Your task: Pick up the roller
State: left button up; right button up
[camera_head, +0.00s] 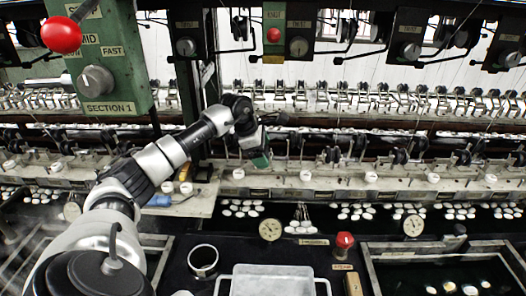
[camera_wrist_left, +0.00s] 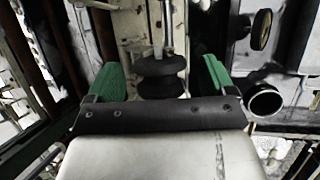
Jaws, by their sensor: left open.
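My left arm comes in from the left in the head view, and its gripper (camera_head: 259,158) hangs in front of the reeling machine. In the left wrist view the gripper (camera_wrist_left: 160,68) is open, with a green finger on either side. A dark, rounded, stacked roller-like piece (camera_wrist_left: 160,85) shows between the fingers, on or near a metal shaft. In the head view my gripper seems to hide this piece. Similar dark rollers (camera_head: 333,155) sit in a row along the machine. My right gripper is not in view.
Below the machine is a dark bench with white cocoons (camera_head: 243,208), dial gauges (camera_head: 271,230), a red knob (camera_head: 345,241), a round cup (camera_head: 203,261) and a pale tray (camera_head: 272,270). A green control box (camera_head: 98,60) stands at upper left.

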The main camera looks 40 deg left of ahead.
pick_arm(q)
jog(key=c, duration=1)
